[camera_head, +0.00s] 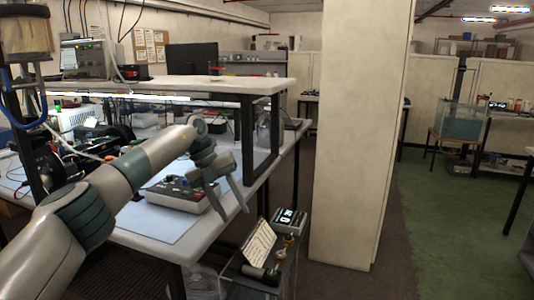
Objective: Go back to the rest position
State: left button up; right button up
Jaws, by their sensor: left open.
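My left arm comes in from the left and reaches over the workbench (218,232). My left gripper (233,212) is open, with its two fingers apart and pointing down near the bench's front right corner. I see nothing held between them. My right gripper is not in view.
A small low stand (232,271) right of the bench holds a dark cylinder (262,273), a tilted text card (259,242) and a display box (288,219). A wide pale pillar (355,130) stands right of it. Green floor (450,220) is open at the right.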

pick_arm(q)
jog(key=s+d+f+n+t+h, duration=0.2)
jog(key=d+f+n+t+h, duration=0.15)
jog(key=d+f+h, duration=0.45)
jog(key=s+d+f+n+t+h, duration=0.2)
jog(key=s+d+f+n+h, duration=0.15)
jog(key=d+f, duration=0.8)
jog(key=s+a+f+n+t+y, duration=0.4)
jog(key=a+f+n, duration=0.3)
jog(key=f, duration=0.5)
jog(key=s+a+f+n+t+y, duration=0.1)
jog(key=s+a+f+n+y, duration=0.45)
jog(key=f, duration=0.65)
jog(key=s+a+f+n+t+y, duration=0.25)
jog(key=s+a+f+n, duration=0.55)
jog(key=f, duration=0.4)
jog(key=s+a+f+n+g+y, duration=0.1)
jog(key=s+a+f+n+g, duration=0.1)
jog(key=s+f, duration=0.3)
jog(key=s+a+f+n+g+y, duration=0.1)
jog(key=s+f, duration=0.4)
jog(key=s, duration=0.8)
jog(key=s+a+f+n+g+y, duration=0.1)
jog(key=s+a+f, duration=0.4)
jog(key=s, duration=0.5)
jog(key=n+g, duration=0.1)
jog(key=g, duration=0.1)
jog(key=shift+a+f+n+g, duration=0.25)
jog(key=shift+f+n+g, duration=0.1)
jog(key=shift+g, duration=0.05)
